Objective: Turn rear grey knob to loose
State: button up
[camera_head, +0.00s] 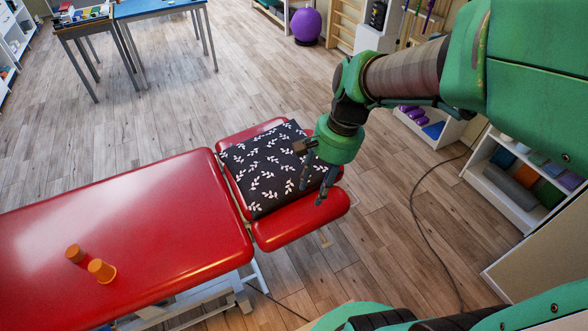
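The red treatment table (130,225) fills the left and middle, with a separate red headrest section (300,222) at its right end. A dark pillow (262,168) with a white leaf pattern lies on the headrest. My gripper (312,196) points down over the pillow's right edge and the headrest. Its two dark fingers are apart, with nothing seen between them. I cannot make out a grey knob; the headrest, the pillow and my gripper hide much of the structure below.
A blue-topped table (155,8) and a purple ball (306,25) are farther back. A white shelf (505,190) stands at the right. A dark cable (420,218) lies on the open wooden floor.

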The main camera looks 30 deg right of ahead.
jog(key=w+d+f+m+y+p, duration=0.1)
jog(key=d+f+m+y, duration=0.3)
jog(key=d+f+m, duration=0.5)
jog(key=w+d+f+m+y+p, duration=0.1)
jog(key=d+f+m+y, duration=0.5)
jog(key=f, duration=0.6)
jog(key=s+d+f+m+t, duration=0.2)
jog(key=f+m+t, duration=0.1)
jog(key=f+m, duration=0.25)
jog(key=s+d+f+m+t, duration=0.1)
jog(key=s+f+m+t, duration=0.1)
jog(key=f+m, duration=0.35)
jog(key=m+t+p, duration=0.2)
jog(key=m+t, duration=0.5)
jog(key=m, duration=0.2)
send_near(330, 245)
jog(key=v, duration=0.3)
jog(key=shift+r, duration=0.3)
jog(key=shift+w+a, duration=0.1)
jog(key=shift+f+b+x, duration=0.2)
jog(key=shift+b+x, duration=0.4)
jog(key=shift+x, duration=2.85)
jog(key=shift+f+b+x, duration=0.2)
jog(key=shift+b+x, duration=0.35)
jog(key=shift+x, duration=2.85)
jog(key=shift+c, duration=0.5)
